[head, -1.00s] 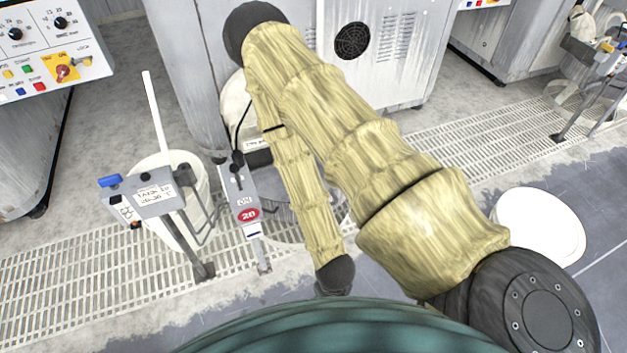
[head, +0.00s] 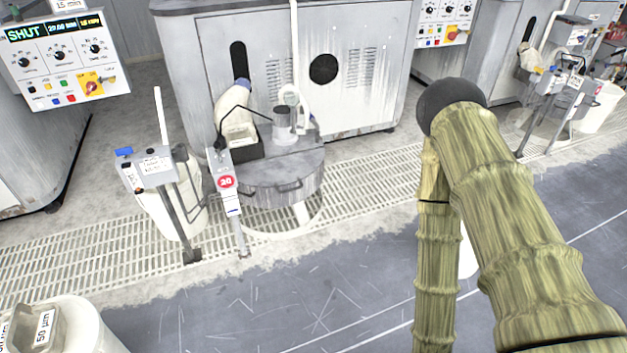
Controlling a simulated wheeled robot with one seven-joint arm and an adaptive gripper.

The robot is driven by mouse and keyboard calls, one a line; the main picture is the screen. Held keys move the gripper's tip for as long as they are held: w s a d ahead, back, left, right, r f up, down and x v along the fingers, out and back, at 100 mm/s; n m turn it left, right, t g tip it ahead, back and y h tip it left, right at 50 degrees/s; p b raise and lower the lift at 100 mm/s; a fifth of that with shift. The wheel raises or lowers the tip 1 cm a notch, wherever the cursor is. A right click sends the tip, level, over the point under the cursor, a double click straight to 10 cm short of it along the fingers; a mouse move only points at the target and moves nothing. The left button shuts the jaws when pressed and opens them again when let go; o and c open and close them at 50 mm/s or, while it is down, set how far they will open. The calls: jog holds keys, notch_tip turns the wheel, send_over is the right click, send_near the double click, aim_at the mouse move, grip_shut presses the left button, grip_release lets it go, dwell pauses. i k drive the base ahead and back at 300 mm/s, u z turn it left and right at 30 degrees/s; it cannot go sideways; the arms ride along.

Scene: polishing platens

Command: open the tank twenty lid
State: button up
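Tank twenty stands right of a post with a red "20" tag (head: 226,181). Its round grey lid (head: 262,172) lies flat on top and looks closed, with a bar handle (head: 285,187) on its front side. A grey cylindrical unit (head: 288,125) with a white hose stands on the lid. A white jug (head: 238,122) in a dark tray stands at its back left. My arm is at the right, clear of the tank, and its forearm runs down out of the picture. My gripper is not in view.
A post with a grey box (head: 150,167) and a white bucket (head: 176,205) stand left of the tank. A large grey cabinet (head: 365,95) is close behind. A white container (head: 75,325) is at the lower left. The blue-grey floor (head: 290,290) in front is clear.

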aim_at(289, 167)
jog(key=u, duration=0.65)
jog(key=i, duration=0.6)
jog(key=u, duration=0.65)
jog(key=i, duration=0.95)
jog(key=z, duration=0.9)
jog(key=i, duration=0.8)
jog(key=z, duration=0.9)
